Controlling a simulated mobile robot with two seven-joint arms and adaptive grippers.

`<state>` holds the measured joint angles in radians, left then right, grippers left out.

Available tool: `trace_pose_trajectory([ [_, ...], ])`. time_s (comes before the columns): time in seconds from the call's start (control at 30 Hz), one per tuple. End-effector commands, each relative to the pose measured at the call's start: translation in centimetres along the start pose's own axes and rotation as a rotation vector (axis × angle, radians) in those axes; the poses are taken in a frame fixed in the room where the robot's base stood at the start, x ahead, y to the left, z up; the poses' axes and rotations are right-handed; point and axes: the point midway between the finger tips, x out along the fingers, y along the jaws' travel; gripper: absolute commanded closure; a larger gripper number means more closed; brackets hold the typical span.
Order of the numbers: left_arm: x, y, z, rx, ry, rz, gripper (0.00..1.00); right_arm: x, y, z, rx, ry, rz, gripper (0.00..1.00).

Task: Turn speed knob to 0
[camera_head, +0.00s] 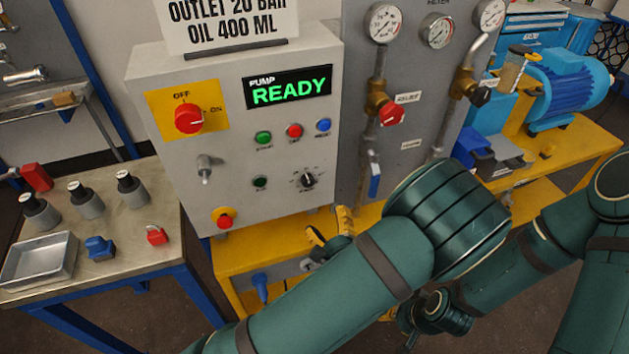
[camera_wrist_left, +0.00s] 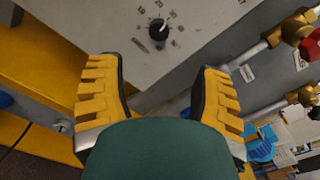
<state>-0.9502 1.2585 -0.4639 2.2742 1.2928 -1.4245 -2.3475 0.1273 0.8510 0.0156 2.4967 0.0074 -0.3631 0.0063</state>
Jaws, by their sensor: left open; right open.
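The speed knob (camera_head: 308,180) is a small black dial low on the right of the grey pump panel. It also shows in the left wrist view (camera_wrist_left: 158,28), with a pale pointer mark and a ring of numbers; I cannot tell its exact setting. My left gripper (camera_head: 330,228) is open and empty, below the knob and apart from it. In the left wrist view its two yellow fingers (camera_wrist_left: 158,70) are spread, with the knob beyond the gap between them. My right gripper (camera_head: 408,317) is low, behind my left arm, mostly hidden, away from the panel.
Above the knob are green, red and blue buttons (camera_head: 295,131) and a READY display (camera_head: 287,87). A red OFF/ON switch (camera_head: 189,118) and a red emergency button (camera_head: 224,219) are to the left. Pipes with a red valve (camera_head: 391,113) stand right. A yellow bench (camera_head: 232,262) lies below.

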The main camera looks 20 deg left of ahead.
Motion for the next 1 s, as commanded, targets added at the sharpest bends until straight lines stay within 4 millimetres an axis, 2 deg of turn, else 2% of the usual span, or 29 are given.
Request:
trace_pose_trajectory([
  [0.6, 11.0, 0.2, 0.0, -0.005, -0.001, 0.004, 0.34, 0.7, 0.3, 0.3, -0.003, -0.007, -0.001, 0.53],
  [0.8, 12.8, 0.1, -0.1, -0.004, 0.002, 0.003, 0.34, 0.8, 0.3, 0.4, -0.003, -0.009, -0.001, 0.53],
  [1.0, 13.2, 0.1, 0.0, -0.004, 0.002, 0.002, 0.34, 0.8, 0.3, 0.4, -0.003, -0.009, -0.001, 0.53],
])
